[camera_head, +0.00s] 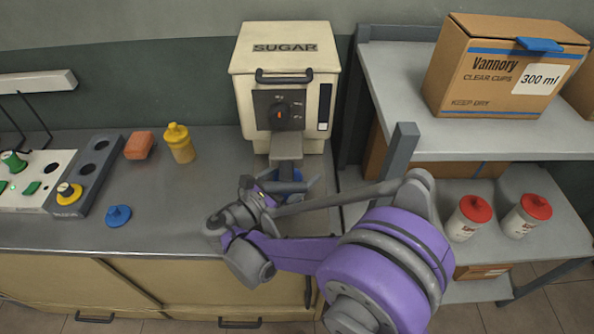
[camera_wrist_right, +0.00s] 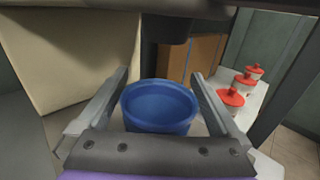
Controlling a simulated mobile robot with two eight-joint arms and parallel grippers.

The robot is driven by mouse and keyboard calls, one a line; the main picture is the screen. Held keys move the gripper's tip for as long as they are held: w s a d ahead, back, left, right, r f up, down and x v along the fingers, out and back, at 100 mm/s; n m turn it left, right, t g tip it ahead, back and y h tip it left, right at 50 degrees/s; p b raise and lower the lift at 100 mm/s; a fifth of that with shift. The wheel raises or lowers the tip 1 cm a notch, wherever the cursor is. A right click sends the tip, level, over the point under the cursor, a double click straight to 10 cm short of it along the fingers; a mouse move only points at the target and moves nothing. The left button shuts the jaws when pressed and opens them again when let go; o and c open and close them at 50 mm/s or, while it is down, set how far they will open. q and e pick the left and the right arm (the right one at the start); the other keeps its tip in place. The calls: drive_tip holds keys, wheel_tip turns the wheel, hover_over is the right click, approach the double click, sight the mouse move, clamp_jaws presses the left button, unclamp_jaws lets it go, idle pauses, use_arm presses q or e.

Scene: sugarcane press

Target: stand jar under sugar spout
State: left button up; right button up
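The sugar machine (camera_head: 287,75) is a cream box labelled SUGAR, with a dial and a grey spout (camera_head: 287,147) at its front. A blue open-topped jar (camera_wrist_right: 160,108) stands upright between the two fingers of my right gripper (camera_wrist_right: 160,75), below the dark spout end (camera_wrist_right: 166,30). In the head view my right gripper (camera_head: 285,187) hides most of the jar; a little blue (camera_head: 313,183) shows beside it. The fingers flank the jar closely; whether they press on it is unclear. The jar looks empty inside. My left gripper is not in view.
A blue lid (camera_head: 118,215), a yellow bottle (camera_head: 180,143) and an orange block (camera_head: 139,145) lie left on the counter (camera_head: 195,215). A control panel (camera_head: 38,180) is further left. A shelf rack (camera_head: 405,75) with a cardboard box (camera_head: 500,70) and red-lidded jars (camera_head: 468,218) stands right.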

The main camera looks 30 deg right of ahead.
drive_tip(key=shift+r, duration=0.2)
drive_tip(key=v, duration=1.2)
drive_tip(key=shift+f, duration=0.1)
